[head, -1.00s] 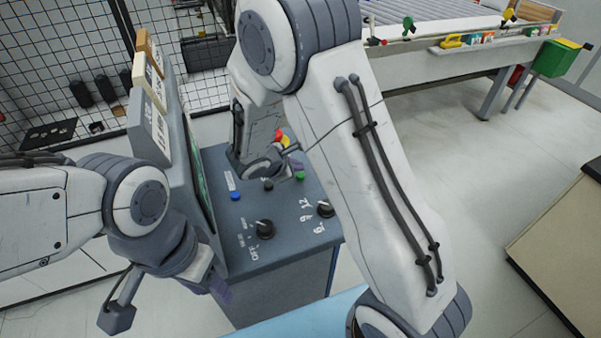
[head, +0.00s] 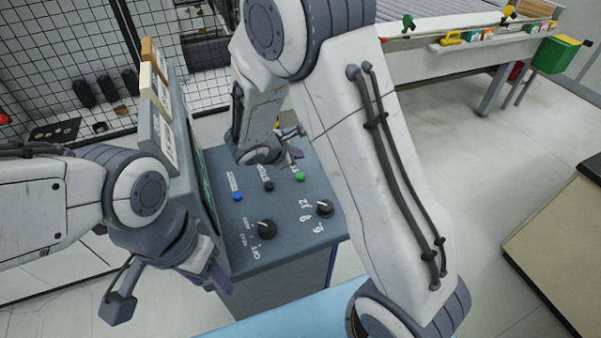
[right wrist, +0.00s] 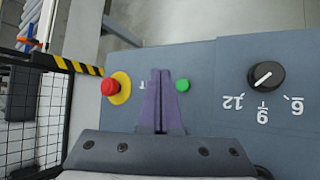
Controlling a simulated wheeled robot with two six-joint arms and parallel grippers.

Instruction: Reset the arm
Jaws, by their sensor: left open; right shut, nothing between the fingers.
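My right arm crosses the middle of the head view. Its gripper (head: 290,160) is partly hidden by my own arm and hangs over the far end of the grey control panel (head: 285,225). In the right wrist view the purple fingers (right wrist: 161,102) are shut with nothing between them, beside the green button (right wrist: 183,85). The red emergency stop (right wrist: 110,87) on its yellow ring is left of the fingers. My left gripper (head: 222,280) is left of the panel, its fingers at the panel's near left side; it is open and its fingertips are small in view.
The panel also carries a blue button (head: 238,197), a black button (head: 268,186) and two black knobs (head: 266,229). A light blue surface (head: 290,315) lies in front. A conveyor table (head: 450,50) stands behind. A wire fence (head: 60,60) is at the left.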

